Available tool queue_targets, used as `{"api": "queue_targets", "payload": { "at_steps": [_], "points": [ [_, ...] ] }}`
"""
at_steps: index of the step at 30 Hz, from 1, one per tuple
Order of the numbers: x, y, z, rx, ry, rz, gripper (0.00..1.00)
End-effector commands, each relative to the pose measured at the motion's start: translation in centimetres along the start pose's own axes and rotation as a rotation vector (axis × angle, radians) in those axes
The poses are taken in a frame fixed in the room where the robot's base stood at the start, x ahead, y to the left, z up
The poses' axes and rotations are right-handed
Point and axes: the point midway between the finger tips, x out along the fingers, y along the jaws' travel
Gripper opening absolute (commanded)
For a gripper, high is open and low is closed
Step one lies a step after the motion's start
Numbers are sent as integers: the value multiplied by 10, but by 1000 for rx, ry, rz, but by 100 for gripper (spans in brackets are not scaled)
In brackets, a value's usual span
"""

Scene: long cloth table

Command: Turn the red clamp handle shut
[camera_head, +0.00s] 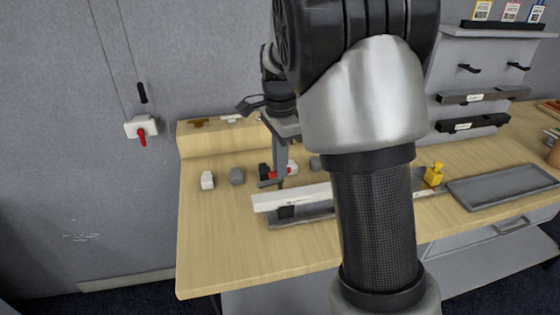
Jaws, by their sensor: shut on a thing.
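The red clamp handle (288,171) shows as small red patches beside and behind my gripper's finger, at the back of the wooden table. A black part and a white part of the clamp show on either side of it. My gripper (277,178) points down over the clamp and is shut on the red handle. The finger hides much of the handle, so its exact angle cannot be told. A long white bar (290,197) lies in front of the clamp, over a grey base; my arm hides its right part.
Two small blocks, white (207,180) and grey (237,176), stand left of the clamp. A yellow object (434,175) and a grey tray (505,186) are at right. A white wall box with a red lever (141,135) hangs at left. The table's front left is clear.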

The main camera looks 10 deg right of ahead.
Motion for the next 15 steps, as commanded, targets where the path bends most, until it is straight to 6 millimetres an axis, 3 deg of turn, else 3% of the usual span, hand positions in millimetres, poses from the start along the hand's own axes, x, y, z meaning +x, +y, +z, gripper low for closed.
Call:
{"api": "queue_targets", "payload": {
  "at_steps": [15],
  "points": [
    [-2, 0, 0, -478, -2, 2, 0]
  ]
}}
